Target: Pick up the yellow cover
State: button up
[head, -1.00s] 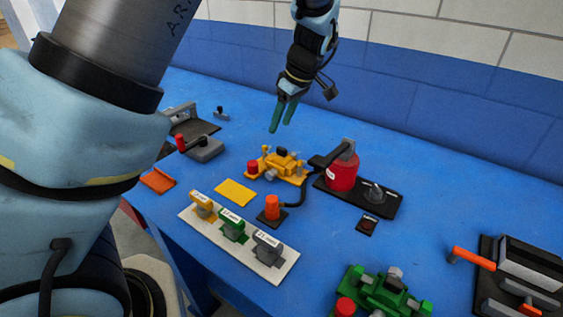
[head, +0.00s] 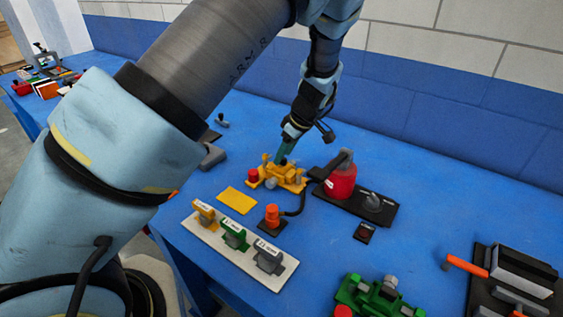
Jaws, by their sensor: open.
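A yellow fixture (head: 290,180) with a red knob at its left end stands in the middle of the blue table. A flat yellow plate (head: 238,200) lies apart from it, to its front left. I cannot tell for sure which of these yellow pieces is the cover. My gripper (head: 282,160) points down with its green fingers open, right at the top of the yellow fixture. The fingertips overlap the fixture's upper part in the head view, and I cannot tell whether they touch it.
A red canister (head: 342,184) on a black base stands close right of the fixture, with a black hose to an orange-topped piece (head: 272,217). A white rack (head: 210,231) holds labelled yellow, green and grey holders. A green fixture (head: 365,295) is at the front. My arm hides the table's left part.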

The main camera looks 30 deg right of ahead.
jog(key=shift+x, duration=0.8)
jog(key=shift+c, duration=0.2)
grip_shut()
